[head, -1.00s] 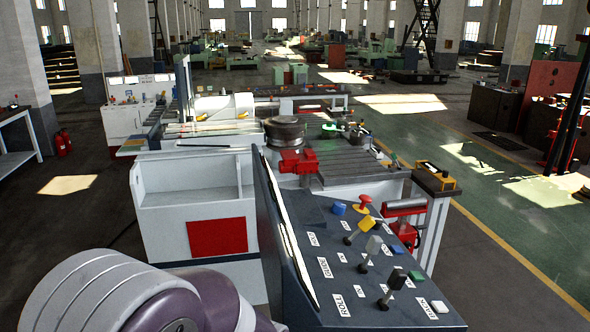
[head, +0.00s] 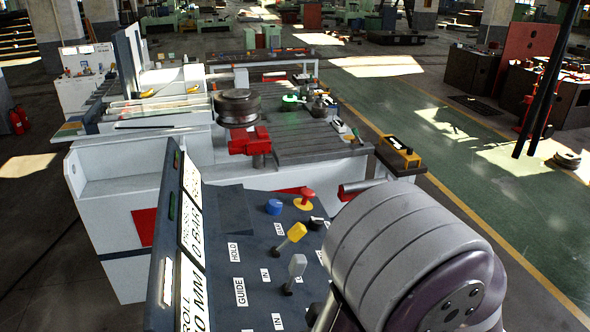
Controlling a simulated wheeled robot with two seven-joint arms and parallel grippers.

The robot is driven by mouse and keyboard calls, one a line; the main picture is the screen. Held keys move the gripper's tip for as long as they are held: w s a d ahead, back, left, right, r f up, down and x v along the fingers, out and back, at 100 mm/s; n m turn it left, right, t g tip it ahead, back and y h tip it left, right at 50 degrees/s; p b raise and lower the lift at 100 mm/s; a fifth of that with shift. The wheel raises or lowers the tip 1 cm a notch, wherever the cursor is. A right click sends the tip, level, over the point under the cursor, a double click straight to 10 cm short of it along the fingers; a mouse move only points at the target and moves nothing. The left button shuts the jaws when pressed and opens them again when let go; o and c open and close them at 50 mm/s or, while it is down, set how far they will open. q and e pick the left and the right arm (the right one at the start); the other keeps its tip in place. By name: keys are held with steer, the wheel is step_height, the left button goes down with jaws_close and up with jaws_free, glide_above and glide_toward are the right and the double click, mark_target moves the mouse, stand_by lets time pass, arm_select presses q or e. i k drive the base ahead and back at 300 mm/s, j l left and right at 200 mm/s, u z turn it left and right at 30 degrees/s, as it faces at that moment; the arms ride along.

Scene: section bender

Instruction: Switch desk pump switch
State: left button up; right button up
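The dark control desk (head: 262,226) fills the lower middle of the head view. On its sloped top are a blue knob (head: 274,207), a red mushroom button (head: 305,199), a yellow lever (head: 291,238) and a grey lever (head: 295,272). A small black knob-like part with a white mark (head: 316,222) sits just below the red button. I cannot tell which control is the pump switch; its label is not readable here. A rounded grey and purple arm link of mine hides the right part of the desk top. Neither gripper shows.
An upright display panel (head: 178,245) rises along the desk's left side. Behind it stands the white bending machine with a grey slotted table (head: 315,140), a roller (head: 237,106) and a red block (head: 250,141). Green floor (head: 450,150) lies open to the right.

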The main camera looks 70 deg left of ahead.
mark_target(315, 222)
steer(key=i+l+u, duration=0.15)
steer(key=i, duration=0.3)
steer(key=i+l+u, duration=0.1)
steer(key=i, duration=0.35)
steer(key=u, duration=0.45)
steer(key=l+u, duration=0.1)
steer(key=u, duration=0.35)
steer(key=i+l+u, duration=0.1)
steer(key=u, duration=0.8)
steer(key=l+u, duration=0.15)
steer(key=u, duration=0.3)
